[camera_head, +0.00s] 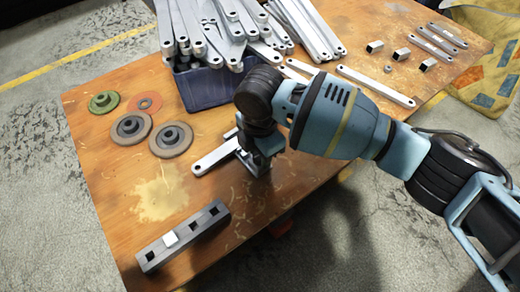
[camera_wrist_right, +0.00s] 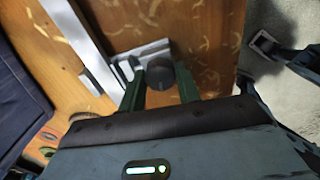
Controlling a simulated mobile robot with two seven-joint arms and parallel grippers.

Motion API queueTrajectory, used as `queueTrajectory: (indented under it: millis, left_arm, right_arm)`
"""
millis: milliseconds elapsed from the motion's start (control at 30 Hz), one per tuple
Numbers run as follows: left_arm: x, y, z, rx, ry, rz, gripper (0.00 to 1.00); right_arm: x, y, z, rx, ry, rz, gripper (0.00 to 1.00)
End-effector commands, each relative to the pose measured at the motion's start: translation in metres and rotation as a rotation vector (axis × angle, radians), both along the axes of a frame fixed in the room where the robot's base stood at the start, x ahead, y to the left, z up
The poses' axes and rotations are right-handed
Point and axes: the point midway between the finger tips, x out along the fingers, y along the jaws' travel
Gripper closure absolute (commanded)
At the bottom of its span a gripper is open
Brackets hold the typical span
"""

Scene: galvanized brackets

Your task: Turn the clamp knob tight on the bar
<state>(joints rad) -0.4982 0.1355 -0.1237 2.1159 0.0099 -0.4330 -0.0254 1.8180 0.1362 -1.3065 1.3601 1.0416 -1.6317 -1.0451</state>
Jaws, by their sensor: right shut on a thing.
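A flat silver bar (camera_head: 212,157) lies near the table's front edge and crosses the upper left of the right wrist view (camera_wrist_right: 72,30). A metal clamp (camera_wrist_right: 142,55) sits against the bar, mostly hidden behind my gripper in the head view. Its dark round knob (camera_wrist_right: 160,77) is at the table's edge. My right gripper (camera_head: 262,163) points down over it. In the right wrist view my right gripper (camera_wrist_right: 160,88) has its fingers on both sides of the knob, shut on it. I cannot tell how tight the clamp is. My left gripper is not in view.
A blue bin (camera_head: 212,88) heaped with metal bars stands behind. Several discs (camera_head: 171,139) lie at left. A grey block with square holes (camera_head: 183,237) lies at the front. Loose bars and small blocks (camera_head: 402,54) lie at the back right, near a patterned bag (camera_head: 487,60).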

Motion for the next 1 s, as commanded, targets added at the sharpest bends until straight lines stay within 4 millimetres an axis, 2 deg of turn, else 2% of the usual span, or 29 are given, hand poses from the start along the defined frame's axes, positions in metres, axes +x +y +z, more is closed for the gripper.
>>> queueTrajectory:
  millis: [33, 367, 600, 900, 1000]
  left_arm:
    - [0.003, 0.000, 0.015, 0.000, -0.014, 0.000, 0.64]
    - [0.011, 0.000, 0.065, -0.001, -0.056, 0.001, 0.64]
    - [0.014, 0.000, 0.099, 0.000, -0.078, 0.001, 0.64]
    - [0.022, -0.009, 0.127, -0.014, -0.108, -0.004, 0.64]
    - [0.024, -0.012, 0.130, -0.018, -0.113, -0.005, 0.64]
  right_arm:
    - [-0.002, 0.000, 0.007, -0.001, -0.001, -0.051, 0.90]
    - [-0.001, 0.000, 0.007, 0.001, 0.001, -0.467, 0.90]
    - [-0.001, 0.001, 0.007, 0.000, 0.003, -0.834, 0.90]
    - [-0.001, 0.001, 0.004, -0.001, 0.003, -1.282, 0.90]
    - [-0.001, 0.000, 0.002, -0.002, 0.002, -1.361, 0.90]
